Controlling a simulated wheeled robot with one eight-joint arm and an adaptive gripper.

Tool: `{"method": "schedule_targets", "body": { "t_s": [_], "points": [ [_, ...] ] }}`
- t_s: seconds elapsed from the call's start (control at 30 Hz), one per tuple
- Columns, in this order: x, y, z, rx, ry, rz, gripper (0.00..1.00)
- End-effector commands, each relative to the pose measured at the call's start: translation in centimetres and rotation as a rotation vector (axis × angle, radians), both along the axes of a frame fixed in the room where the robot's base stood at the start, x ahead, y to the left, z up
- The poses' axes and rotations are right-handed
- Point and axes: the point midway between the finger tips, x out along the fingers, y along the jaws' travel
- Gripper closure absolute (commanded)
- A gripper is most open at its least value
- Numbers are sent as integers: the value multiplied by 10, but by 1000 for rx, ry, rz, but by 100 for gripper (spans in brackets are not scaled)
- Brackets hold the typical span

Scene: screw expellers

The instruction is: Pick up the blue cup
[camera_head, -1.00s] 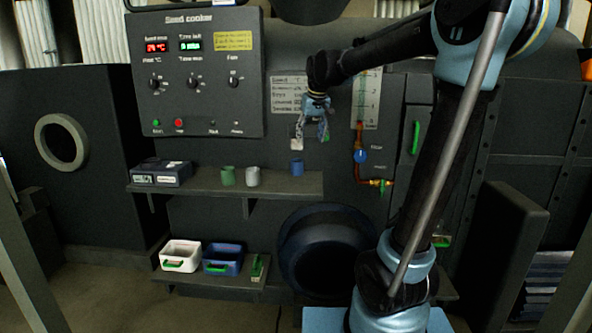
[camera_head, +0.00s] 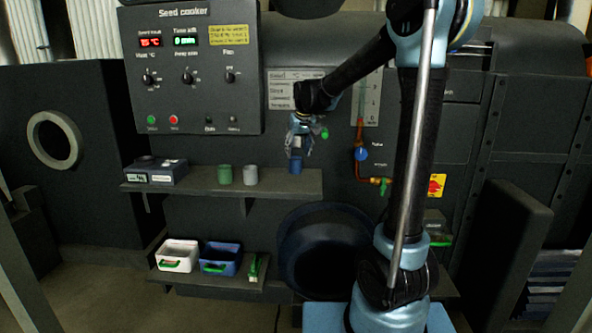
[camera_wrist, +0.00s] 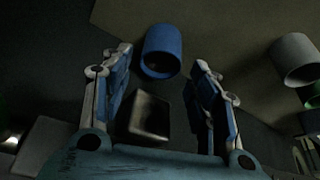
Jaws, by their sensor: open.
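The blue cup (camera_head: 296,166) stands on the upper shelf near its right end. In the wrist view the blue cup (camera_wrist: 162,52) lies ahead of the fingertips, roughly midway between the two fingers. My gripper (camera_head: 298,148) points down just above the cup, and its fingers partly cover the cup's upper part in the head view. In the wrist view my gripper (camera_wrist: 165,75) is open with nothing held between its fingers. Whether a finger touches the cup cannot be told.
A grey cup (camera_head: 250,175) and a green cup (camera_head: 224,174) stand left of the blue cup on the shelf (camera_head: 285,184). A dark box (camera_head: 157,170) sits at the shelf's left end. The seed cooker panel (camera_head: 190,70) is above. A pipe with a blue valve (camera_head: 361,154) is to the right.

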Motion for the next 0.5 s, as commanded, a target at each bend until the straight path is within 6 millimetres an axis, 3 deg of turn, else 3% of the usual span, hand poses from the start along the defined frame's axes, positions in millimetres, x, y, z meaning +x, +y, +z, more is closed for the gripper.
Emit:
{"method": "schedule_targets", "body": {
  "t_s": [0.5],
  "points": [
    [22,10,-36,0,0,0,45]
  ]
}}
